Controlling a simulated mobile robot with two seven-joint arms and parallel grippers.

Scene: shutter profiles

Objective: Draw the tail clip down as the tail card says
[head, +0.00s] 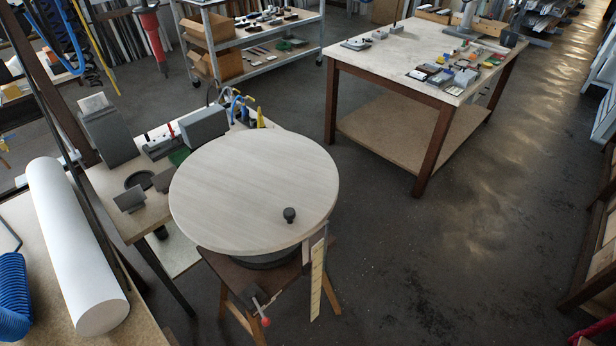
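I cannot make out a tail clip or a tail card for certain in the head view. A round pale wooden top (250,185) stands on a dark trestle stand in the middle. A small dark knob (289,215) sits on it near its front right edge. A narrow yellowish strip with marks (318,283) hangs below the top's right edge; I cannot read it. A clamp with a red ball end (265,321) sticks out at the front of the stand. Neither of my grippers is in view.
A white cylinder (72,240) lies on the left bench beside a blue coiled hose (14,300). A small cluttered bench (150,222) adjoins the round top behind left. A large table (400,58) with small parts stands back right. The floor (440,265) at right is clear.

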